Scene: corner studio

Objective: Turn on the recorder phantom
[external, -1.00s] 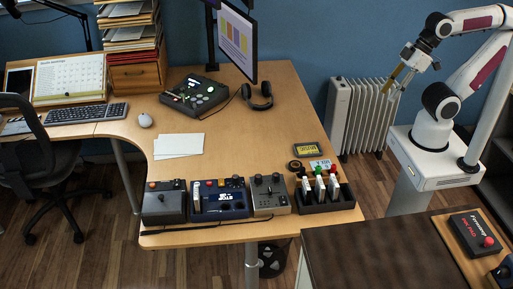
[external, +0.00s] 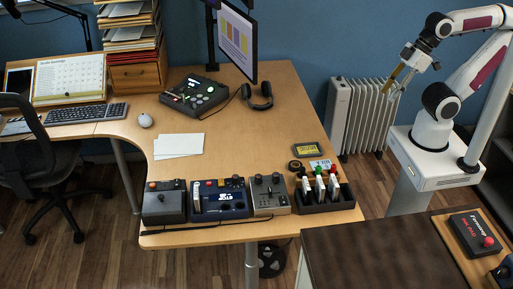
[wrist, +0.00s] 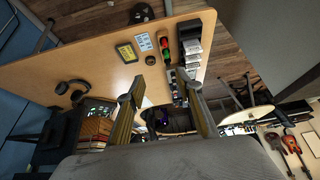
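No label in view can be read surely as the recorder phantom, so I cannot tell which device it is. A dark box (external: 164,203), a blue box (external: 220,198) and a grey box (external: 270,195) with knobs stand in a row along the desk's front edge. A black console (external: 195,95) with lit buttons lies farther back. A black box with a red button (external: 474,235) lies on the wooden surface at the lower right. My gripper (external: 392,82) hangs in the air right of the desk, before the radiator. In the wrist view its fingers (wrist: 160,92) are apart and empty.
A black tray (external: 328,205) with red- and green-topped items stands at the desk's front right; a yellow-faced device (external: 307,149) lies behind it. Headphones (external: 258,95) and a monitor (external: 236,38) are farther back. A white radiator (external: 358,115) stands behind my gripper.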

